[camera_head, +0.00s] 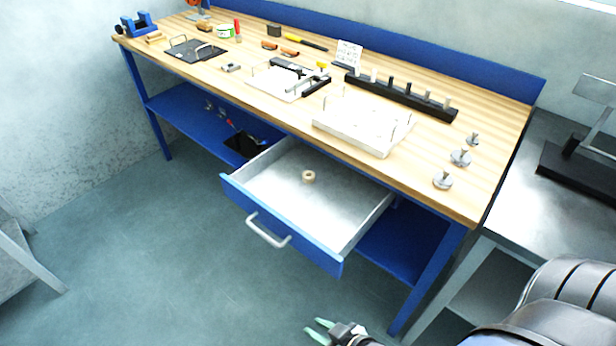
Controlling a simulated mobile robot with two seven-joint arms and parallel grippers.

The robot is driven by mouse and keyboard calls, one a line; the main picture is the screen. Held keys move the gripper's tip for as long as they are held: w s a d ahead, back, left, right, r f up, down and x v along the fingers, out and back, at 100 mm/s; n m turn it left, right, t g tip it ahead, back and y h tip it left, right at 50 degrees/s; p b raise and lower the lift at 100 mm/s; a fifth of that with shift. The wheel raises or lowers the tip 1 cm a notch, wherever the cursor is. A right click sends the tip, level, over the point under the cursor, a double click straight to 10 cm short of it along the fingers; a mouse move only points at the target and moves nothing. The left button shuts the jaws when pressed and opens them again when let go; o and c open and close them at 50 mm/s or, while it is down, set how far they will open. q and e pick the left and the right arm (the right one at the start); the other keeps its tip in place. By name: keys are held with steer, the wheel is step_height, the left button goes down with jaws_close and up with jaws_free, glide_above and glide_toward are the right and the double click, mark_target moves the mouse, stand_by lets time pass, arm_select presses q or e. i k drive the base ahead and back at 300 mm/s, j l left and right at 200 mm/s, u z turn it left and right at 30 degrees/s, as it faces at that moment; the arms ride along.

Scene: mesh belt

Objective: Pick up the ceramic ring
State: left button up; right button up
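The ceramic ring (308,176), small and beige with a hole in its middle, lies in the open drawer (345,216) under the workbench, toward the back of the drawer's pale floor. My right gripper (316,330) is low at the bottom edge of the view, in front of and below the drawer. Its two greenish fingers are spread apart with nothing between them. It is well apart from the ring. My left gripper is not in view.
The drawer's blue front (285,232) with a handle (267,232) juts out from the workbench (440,170). Fixtures, tools and several metal knobs stand on the bench top. A grey table (530,200) is at the right.

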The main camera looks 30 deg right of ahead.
mark_target(309, 176)
steer(key=z, duration=0.6)
steer(key=i+j+z, duration=0.15)
steer(key=j+z, duration=0.7)
steer(key=i+j+z, duration=0.1)
steer(key=j+z, duration=0.25)
steer(key=j, duration=0.5)
